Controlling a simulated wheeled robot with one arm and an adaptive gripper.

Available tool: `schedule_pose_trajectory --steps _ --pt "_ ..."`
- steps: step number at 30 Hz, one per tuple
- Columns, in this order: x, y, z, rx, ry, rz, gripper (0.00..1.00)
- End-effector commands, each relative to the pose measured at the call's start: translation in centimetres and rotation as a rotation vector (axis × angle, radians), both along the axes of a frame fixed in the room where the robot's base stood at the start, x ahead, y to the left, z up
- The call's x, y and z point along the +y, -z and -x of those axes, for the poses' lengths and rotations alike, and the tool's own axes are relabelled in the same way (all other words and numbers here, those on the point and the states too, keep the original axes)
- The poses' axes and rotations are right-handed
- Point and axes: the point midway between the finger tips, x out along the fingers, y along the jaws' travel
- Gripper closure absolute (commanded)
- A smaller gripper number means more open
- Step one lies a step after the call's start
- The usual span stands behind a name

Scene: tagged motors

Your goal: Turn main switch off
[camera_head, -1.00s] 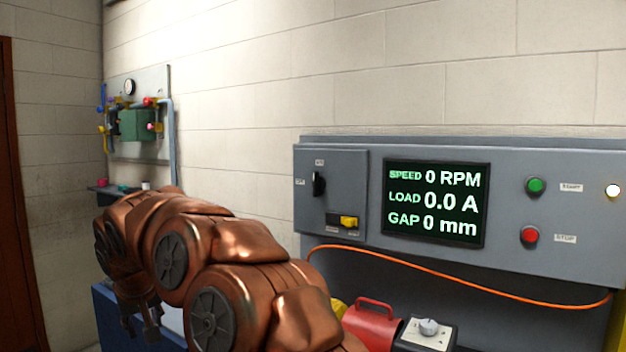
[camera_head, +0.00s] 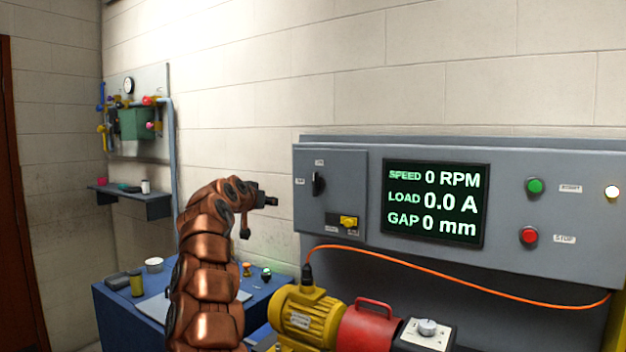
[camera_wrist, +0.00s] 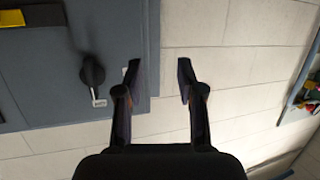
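The main switch (camera_head: 318,184) is a black rotary knob on the left grey panel of the control cabinet. Its handle stands about upright, with a small label above it and another to its left. In the wrist view, turned upside down, the main switch (camera_wrist: 92,72) lies left of the fingers, its handle pointing at a label. My gripper (camera_head: 270,201) is left of the cabinet, a little below the switch's height and apart from it. In the wrist view my gripper (camera_wrist: 158,67) is open and empty, with wall between the fingers.
A yellow latch (camera_head: 348,222) sits below the switch. A display (camera_head: 435,203) and green (camera_head: 535,186) and red (camera_head: 529,236) buttons are to the right. A yellow motor (camera_head: 300,318) with an orange cable stands below. A blue table (camera_head: 115,310) is at lower left.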

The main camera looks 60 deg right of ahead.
Motion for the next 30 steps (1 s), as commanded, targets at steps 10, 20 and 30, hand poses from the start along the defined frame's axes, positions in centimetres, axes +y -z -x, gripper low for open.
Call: schedule_pose_trajectory --steps 10,20,30 --pt "-4.4 -5.4 7.8 -0.086 0.244 0.226 0.62" --pt "-6.0 -6.4 8.9 -0.095 0.278 0.259 0.62" --pt "-9.8 -6.4 8.8 -0.093 0.277 0.256 0.62"
